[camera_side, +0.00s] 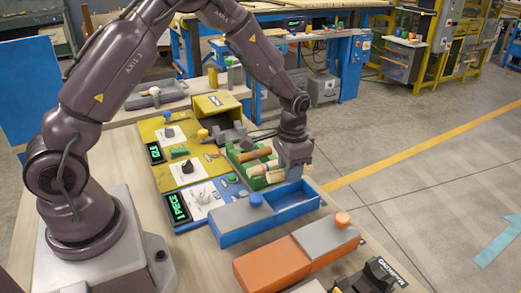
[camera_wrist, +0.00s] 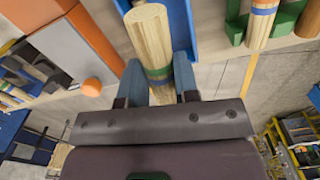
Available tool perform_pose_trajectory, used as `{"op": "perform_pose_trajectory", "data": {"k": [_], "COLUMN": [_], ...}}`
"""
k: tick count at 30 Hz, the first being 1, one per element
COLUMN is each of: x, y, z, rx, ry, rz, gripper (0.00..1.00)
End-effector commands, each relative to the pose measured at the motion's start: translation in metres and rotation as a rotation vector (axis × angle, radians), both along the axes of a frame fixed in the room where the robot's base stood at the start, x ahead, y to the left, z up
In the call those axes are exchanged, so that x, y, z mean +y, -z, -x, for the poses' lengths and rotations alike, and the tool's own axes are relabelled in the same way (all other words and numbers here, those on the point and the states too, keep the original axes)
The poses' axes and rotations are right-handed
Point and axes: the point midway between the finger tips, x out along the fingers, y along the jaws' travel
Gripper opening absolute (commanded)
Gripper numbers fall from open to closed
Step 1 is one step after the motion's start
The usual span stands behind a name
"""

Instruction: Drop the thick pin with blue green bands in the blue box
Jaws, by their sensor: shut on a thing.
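My gripper (camera_wrist: 160,82) is shut on a thick pale wood pin (camera_wrist: 149,35), with blue and green bands showing between the fingers. The pin's round end points away from my wrist. In the side view my gripper (camera_side: 294,165) is just behind the blue box (camera_side: 240,234), at the green rack's near right end; I cannot clearly make out the held pin there. The blue box has a grey lid (camera_side: 228,215) with a blue knob over its left part, and its right part is open. In the wrist view the blue box (camera_wrist: 182,22) lies beyond the held pin.
The green rack (camera_side: 238,168) holds other wood pins; one banded pin (camera_wrist: 261,22) shows at upper right in the wrist view. An orange box (camera_side: 270,268) with a grey lid and orange knob (camera_side: 342,219) stands in front of the blue box. Yellow and blue panels lie behind.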

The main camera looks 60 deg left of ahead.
Motion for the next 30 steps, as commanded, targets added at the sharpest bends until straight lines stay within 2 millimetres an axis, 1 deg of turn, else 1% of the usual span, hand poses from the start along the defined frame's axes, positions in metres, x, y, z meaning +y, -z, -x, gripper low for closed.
{"op": "perform_pose_trajectory", "data": {"k": [3, 6, 11, 24, 30], "x": [0.001, 0.002, 0.002, 0.002, 0.002], "y": [-0.001, -0.002, 0.004, 0.044, 0.054], "z": [-0.007, -0.008, -0.007, -0.007, -0.008], "rx": [0.0, 0.0, 0.002, 0.002, 0.0], "ry": [-0.083, -0.127, -0.147, -0.145, -0.144], "rz": [-0.001, -0.001, 0.0, 0.0, -0.001], "gripper": [0.06, 0.06, 0.06, 0.06, 0.06]}}
